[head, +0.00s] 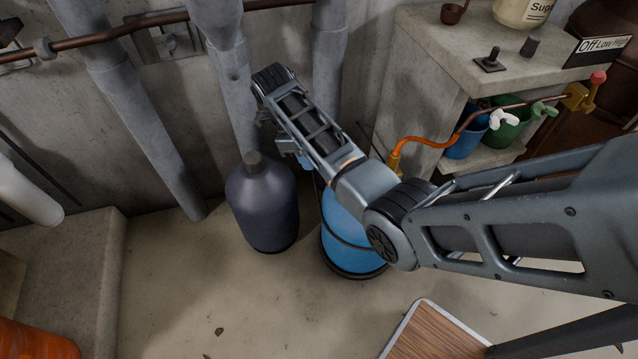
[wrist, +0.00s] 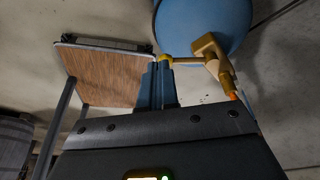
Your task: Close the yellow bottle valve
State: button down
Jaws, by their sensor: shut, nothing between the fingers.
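The blue bottle (head: 350,245) stands on the floor, its top hidden behind my arm in the head view. In the wrist view the blue bottle (wrist: 205,22) is at the top, with a brass-coloured valve fitting (wrist: 212,55) in front of it. A small yellow valve handle (wrist: 166,59) sticks out left from the fitting. My gripper (wrist: 160,66) is shut and empty, its fingertips right by the yellow handle. I cannot tell whether they touch it. An orange hose end (wrist: 233,96) meets the fitting's lower end.
A dark bottle (head: 262,210) stands left of the blue one, near wall pipes. A wood-topped table (head: 440,335) is at front right. A concrete counter (head: 440,55) with blue and green buckets below is at right. Open floor lies in front of the bottles.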

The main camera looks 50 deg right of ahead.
jog(key=s+d+f, duration=0.2)
jog(key=s+f, duration=0.4)
jog(key=f, duration=0.4)
jog(key=shift+s+d+b, duration=0.15)
jog(key=shift+d+b, duration=0.15)
jog(key=shift+b, duration=0.1)
